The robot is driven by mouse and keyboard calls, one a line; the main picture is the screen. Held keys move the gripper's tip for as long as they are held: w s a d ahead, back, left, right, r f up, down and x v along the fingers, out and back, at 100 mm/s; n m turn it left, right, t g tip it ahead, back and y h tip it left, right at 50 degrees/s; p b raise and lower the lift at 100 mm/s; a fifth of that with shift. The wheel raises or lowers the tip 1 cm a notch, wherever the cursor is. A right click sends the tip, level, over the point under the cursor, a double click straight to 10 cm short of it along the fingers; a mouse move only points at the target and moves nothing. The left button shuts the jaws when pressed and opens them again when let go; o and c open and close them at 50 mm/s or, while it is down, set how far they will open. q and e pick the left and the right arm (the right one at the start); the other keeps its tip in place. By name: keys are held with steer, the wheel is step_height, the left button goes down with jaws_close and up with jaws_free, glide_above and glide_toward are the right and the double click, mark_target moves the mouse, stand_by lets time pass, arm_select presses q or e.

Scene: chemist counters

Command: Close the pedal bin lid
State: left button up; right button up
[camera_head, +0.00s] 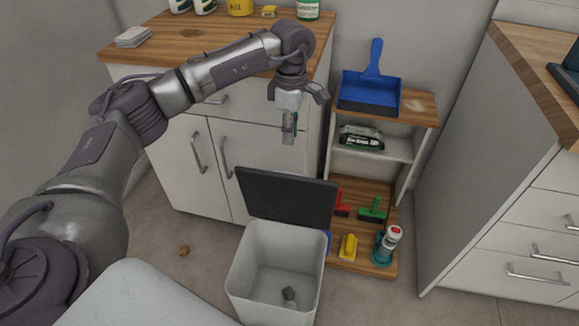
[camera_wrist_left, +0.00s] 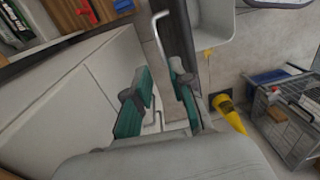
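The pedal bin (camera_head: 243,265) is a white open box on the floor in the head view, with a small grey lump inside. Its dark lid (camera_head: 287,198) stands up, tilted back from the rear rim. My left gripper (camera_head: 289,132) hangs above and behind the lid's top edge, fingers down, apart from it in this view. In the left wrist view, the teal fingers (camera_wrist_left: 160,80) are spread with nothing held between them. The lid's dark edge (camera_wrist_left: 182,35) runs close by the right finger; whether they touch I cannot tell. My right gripper is in neither view.
A white cabinet (camera_head: 180,165) stands behind the bin. A low shelf (camera_head: 415,107) holds a blue dustpan (camera_head: 369,92); brushes and a bottle (camera_head: 386,246) stand at its base. Drawers (camera_head: 520,245) stand at right.

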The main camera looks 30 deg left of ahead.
arm_select(q)
glide_toward(289, 195)
steer(key=w, duration=0.1)
steer(key=w+a, duration=0.1)
steer(key=w+a+r+b, duration=0.1)
steer(key=shift+w, duration=0.4)
step_height(289, 195, down, 4)
steer(key=shift+f+b, duration=0.3)
steer(key=shift+f, duration=0.35)
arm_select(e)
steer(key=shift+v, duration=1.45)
arm_select(q)
steer(key=shift+c, duration=0.3)
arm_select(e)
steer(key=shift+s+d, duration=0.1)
arm_select(q)
jaws_close()
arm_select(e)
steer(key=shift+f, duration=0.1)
